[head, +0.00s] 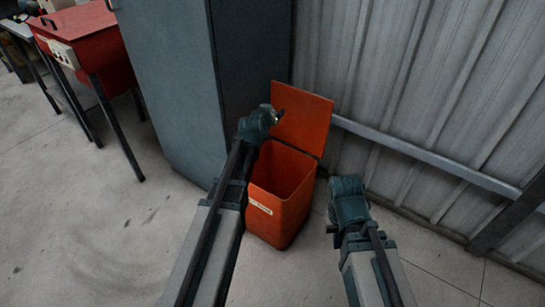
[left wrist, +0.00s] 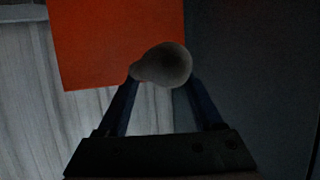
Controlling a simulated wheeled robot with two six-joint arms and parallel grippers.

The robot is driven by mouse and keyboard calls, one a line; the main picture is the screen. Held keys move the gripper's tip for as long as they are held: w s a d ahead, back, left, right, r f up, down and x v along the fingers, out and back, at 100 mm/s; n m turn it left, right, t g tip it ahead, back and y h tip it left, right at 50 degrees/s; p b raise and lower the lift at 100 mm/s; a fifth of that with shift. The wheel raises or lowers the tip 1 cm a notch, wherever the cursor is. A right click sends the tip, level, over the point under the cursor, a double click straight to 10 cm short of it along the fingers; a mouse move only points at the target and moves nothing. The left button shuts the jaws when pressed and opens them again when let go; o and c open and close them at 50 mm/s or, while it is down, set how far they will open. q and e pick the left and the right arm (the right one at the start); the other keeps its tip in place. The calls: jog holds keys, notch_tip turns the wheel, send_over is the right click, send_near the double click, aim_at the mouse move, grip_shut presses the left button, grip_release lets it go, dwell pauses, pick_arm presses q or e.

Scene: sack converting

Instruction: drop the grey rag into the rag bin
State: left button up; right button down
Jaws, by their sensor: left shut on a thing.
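The grey rag (left wrist: 165,66) is a rounded lump between the fingertips of my left gripper (left wrist: 158,82) in the left wrist view. In the head view my left gripper (head: 277,114) is at the rear of the rag bin, in front of its raised lid; the rag is hard to make out there. The rag bin (head: 279,205) is an orange-red box with a pale label, its lid (head: 303,118) standing open and its inside empty as far as I see. My right gripper (head: 333,234) is right of the bin; its fingers are too hidden to judge.
A tall grey-blue cabinet (head: 168,85) stands behind and left of the bin. A corrugated metal wall (head: 420,100) with a rail (head: 430,157) runs along the right. A red machine on legs (head: 90,45) is at upper left. The floor at left is clear.

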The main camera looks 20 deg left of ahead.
pick_arm(q)
notch_tip(320, 180, down, 14)
jog(key=b, duration=1.1)
jog(key=shift+r, duration=0.25)
notch_tip(320, 180, down, 6)
jog(key=b, duration=0.6)
jog(key=o, duration=1.4)
jog(key=shift+s, duration=0.1)
jog(key=p+v, duration=0.5)
jog(key=v, duration=0.8)
jog(key=shift+s+r, duration=0.2)
jog(key=shift+s, duration=0.1)
